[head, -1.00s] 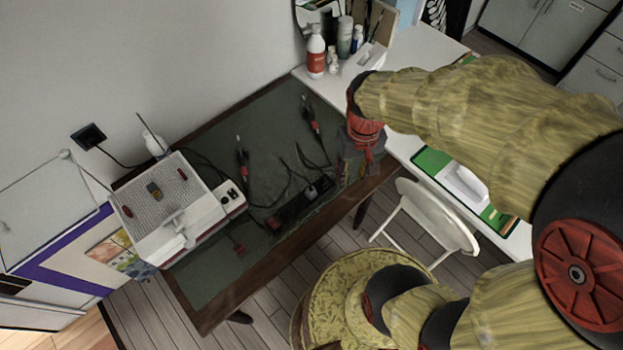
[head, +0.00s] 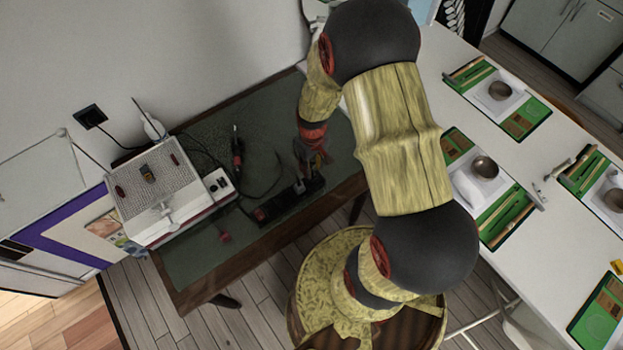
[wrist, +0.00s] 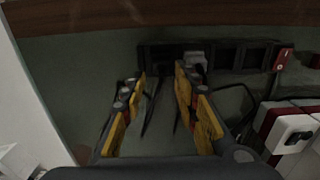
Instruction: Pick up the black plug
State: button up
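The black power strip (head: 290,203) lies on the dark green desk mat near its front edge. It also shows in the wrist view (wrist: 235,57), with a red switch at its right end. A greyish plug-like block (wrist: 195,58) sits on the strip; I cannot tell surely whether it is the black plug. My gripper (wrist: 161,80) is open and empty, pointing down at the mat and strip, its fingertips just short of the strip in the picture. Thin dark pointed pieces show between its yellow-padded fingers. In the head view my gripper (head: 312,160) hides part of the strip.
A white unit with a perforated top (head: 158,185) stands on the left of the dark desk. A red-and-black tool (head: 237,152) and loose cables lie behind the strip. A black wall socket (head: 90,116) is at left. A white table (head: 545,120) with green mats stands right.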

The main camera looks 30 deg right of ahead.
jog(key=shift+s+a+f+b, duration=0.1)
jog(key=shift+f+b, duration=0.4)
jog(key=shift+f, duration=2.25)
jog(key=c, duration=0.3)
jog(key=c, duration=0.4)
grip_shut()
jog(key=shift+r, duration=0.1)
